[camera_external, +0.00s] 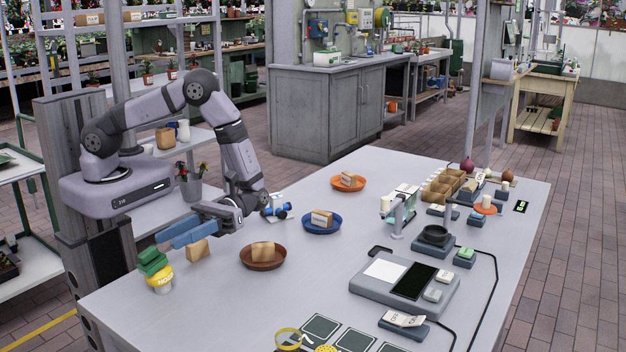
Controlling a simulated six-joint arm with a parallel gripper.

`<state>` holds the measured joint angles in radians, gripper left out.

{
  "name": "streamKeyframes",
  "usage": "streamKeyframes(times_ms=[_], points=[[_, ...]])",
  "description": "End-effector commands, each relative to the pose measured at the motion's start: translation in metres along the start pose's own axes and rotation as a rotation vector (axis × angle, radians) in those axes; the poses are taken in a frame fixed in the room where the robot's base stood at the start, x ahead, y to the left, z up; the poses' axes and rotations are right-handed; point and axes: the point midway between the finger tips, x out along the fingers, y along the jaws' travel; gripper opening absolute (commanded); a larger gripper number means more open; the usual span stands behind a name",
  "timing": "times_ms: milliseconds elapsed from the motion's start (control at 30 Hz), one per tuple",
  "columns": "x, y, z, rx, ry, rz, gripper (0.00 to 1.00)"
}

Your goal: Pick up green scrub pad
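Green scrub pads (153,262) sit stacked on top of a yellow and white can (161,283) near the left edge of the table; I see more than one green layer. My gripper (167,240) has two long blue fingers and reaches left, its tips above and a little right of the green stack. The fingers look parted, with nothing visible between them. A tan block (198,250) stands on the table just below the fingers, and appears apart from them.
Brown (263,264), blue (321,228) and orange (349,190) plates with blocks stand on the table (225,310). A scale-like device (405,287) and small switch boxes fill the right side. Dark square tiles (320,327) lie at the front.

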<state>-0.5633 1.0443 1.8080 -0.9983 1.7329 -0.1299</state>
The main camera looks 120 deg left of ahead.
Motion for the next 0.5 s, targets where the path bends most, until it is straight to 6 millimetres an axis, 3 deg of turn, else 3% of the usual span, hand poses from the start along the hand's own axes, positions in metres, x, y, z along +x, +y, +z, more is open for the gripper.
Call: streamKeyframes(times_ms=[500], points=[[0.023,-0.001,0.000,-0.001,0.001,0.001,0.38]])
